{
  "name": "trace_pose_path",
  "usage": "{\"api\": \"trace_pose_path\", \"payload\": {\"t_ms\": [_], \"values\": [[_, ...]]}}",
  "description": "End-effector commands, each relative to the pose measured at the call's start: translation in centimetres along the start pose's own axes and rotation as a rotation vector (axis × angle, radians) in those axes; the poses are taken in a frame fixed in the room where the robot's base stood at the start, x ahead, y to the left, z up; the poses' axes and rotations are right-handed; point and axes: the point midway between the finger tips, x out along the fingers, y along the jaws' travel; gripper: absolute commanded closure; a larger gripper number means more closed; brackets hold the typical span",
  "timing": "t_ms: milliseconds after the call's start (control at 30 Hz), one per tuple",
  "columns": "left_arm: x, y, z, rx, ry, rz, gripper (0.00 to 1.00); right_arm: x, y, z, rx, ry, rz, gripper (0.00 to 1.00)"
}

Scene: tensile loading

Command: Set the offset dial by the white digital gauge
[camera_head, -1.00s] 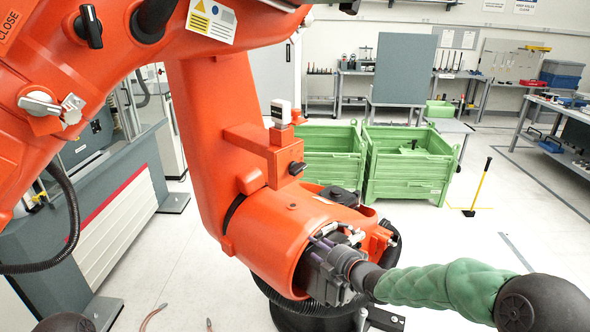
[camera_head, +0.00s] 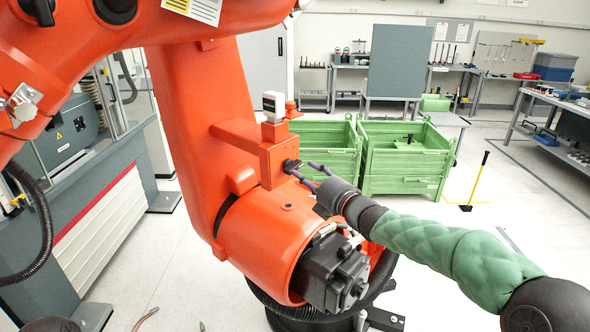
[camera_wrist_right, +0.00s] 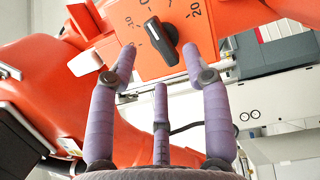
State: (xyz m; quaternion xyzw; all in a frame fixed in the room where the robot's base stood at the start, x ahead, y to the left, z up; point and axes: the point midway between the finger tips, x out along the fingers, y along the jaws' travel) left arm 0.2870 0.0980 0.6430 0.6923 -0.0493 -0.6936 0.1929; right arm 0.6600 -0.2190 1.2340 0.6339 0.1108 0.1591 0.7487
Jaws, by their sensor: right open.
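The offset dial (camera_head: 291,166) is a black knob on the orange bracket of the big orange machine, just below the white digital gauge (camera_head: 273,104). In the right wrist view the dial (camera_wrist_right: 161,42) has a white pointer line tilted up and left, towards a printed 10; a 20 shows at its right. My right gripper (camera_head: 307,174) has purple fingers spread open, with its tips close to the dial. In the right wrist view the dial lies between the side fingers, with a third finger below; contact cannot be told. The gauge's reading is too small to read. My left gripper is out of view.
The large orange machine (camera_head: 205,120) fills the left and centre. Green crates (camera_head: 405,160) stand behind it, with a yellow-handled tool (camera_head: 478,180) to their right. A grey cabinet (camera_head: 95,215) stands at the left.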

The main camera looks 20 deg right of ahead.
Motion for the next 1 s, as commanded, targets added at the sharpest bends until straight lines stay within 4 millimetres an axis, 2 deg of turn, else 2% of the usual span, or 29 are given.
{"api": "trace_pose_path", "payload": {"t_ms": [100,333,500,800,933,967,1000], "values": [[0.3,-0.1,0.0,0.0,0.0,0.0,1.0,2.0,-0.1,-0.1,0.002,0.001,0.0,0.51],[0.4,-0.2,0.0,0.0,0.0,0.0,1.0,4.6,-0.1,0.0,0.001,0.0,0.0,0.51],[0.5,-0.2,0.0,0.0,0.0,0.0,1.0,5.4,-0.1,0.0,0.002,-0.001,-0.001,0.51],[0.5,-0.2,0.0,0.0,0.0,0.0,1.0,5.5,0.0,0.0,0.002,-0.002,-0.001,0.51],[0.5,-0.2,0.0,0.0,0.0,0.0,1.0,5.5,0.0,0.0,0.002,-0.001,0.0,0.88],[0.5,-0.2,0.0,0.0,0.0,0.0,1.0,5.5,0.0,0.0,0.002,-0.002,0.0,0.94],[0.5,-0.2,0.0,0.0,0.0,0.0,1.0,5.5,0.1,0.0,0.002,-0.002,0.001,0.94]]}}
